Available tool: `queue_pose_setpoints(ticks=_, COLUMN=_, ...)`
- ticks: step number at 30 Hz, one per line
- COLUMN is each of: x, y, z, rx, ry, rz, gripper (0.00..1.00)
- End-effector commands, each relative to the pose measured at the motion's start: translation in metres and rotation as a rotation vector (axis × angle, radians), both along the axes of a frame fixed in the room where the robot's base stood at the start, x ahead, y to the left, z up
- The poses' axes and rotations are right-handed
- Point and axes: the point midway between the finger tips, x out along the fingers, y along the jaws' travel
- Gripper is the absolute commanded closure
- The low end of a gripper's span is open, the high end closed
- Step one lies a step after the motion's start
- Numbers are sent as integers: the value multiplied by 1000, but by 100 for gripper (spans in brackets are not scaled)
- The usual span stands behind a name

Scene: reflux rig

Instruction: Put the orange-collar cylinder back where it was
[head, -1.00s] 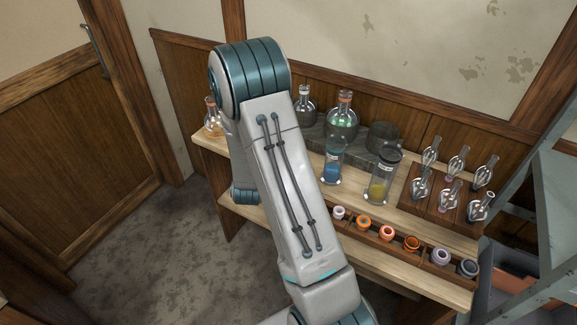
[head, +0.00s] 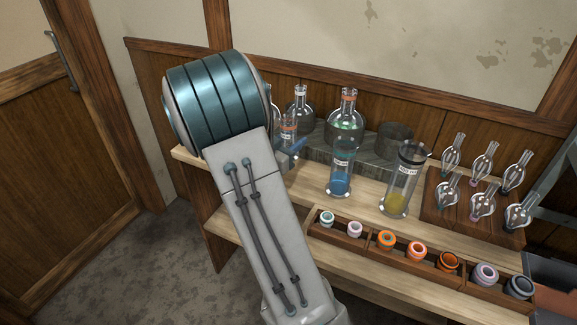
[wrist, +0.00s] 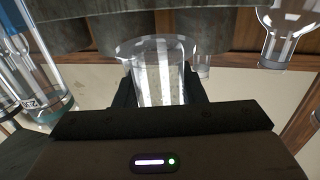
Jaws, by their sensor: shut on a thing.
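My gripper (head: 290,154) is at the left part of the bench, partly hidden behind my own arm in the head view. It is shut on a clear glass cylinder with an orange-looking band (head: 289,129), just in front of the grey slab's left part. In the wrist view my gripper (wrist: 160,92) has a finger on each side of this clear cylinder (wrist: 160,72), whose wide round foot shows. Whether the foot touches the bench I cannot tell. A cylinder with blue liquid (head: 340,182) and one with yellow liquid (head: 400,190) stand to the right.
The grey slab (head: 318,142) carries bottles and a dark round pot (head: 395,138). A rack of glass bulbs (head: 470,205) stands at right. A tray of coloured rings (head: 400,252) runs along the front. Bare bench lies around the blue-liquid cylinder.

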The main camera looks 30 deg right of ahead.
Motion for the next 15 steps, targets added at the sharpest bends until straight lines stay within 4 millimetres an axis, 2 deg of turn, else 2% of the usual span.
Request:
queue_pose_setpoints(ticks=1, x=0, y=-1, z=-11, rx=-1, ry=5, rz=-1, gripper=90)
queue_pose_setpoints(ticks=8, x=0, y=0, z=-29, rx=0, ry=0, rz=1, gripper=90)
queue_pose_setpoints(ticks=15, x=1, y=1, z=-60, rx=0, ry=1, rz=5, gripper=90)
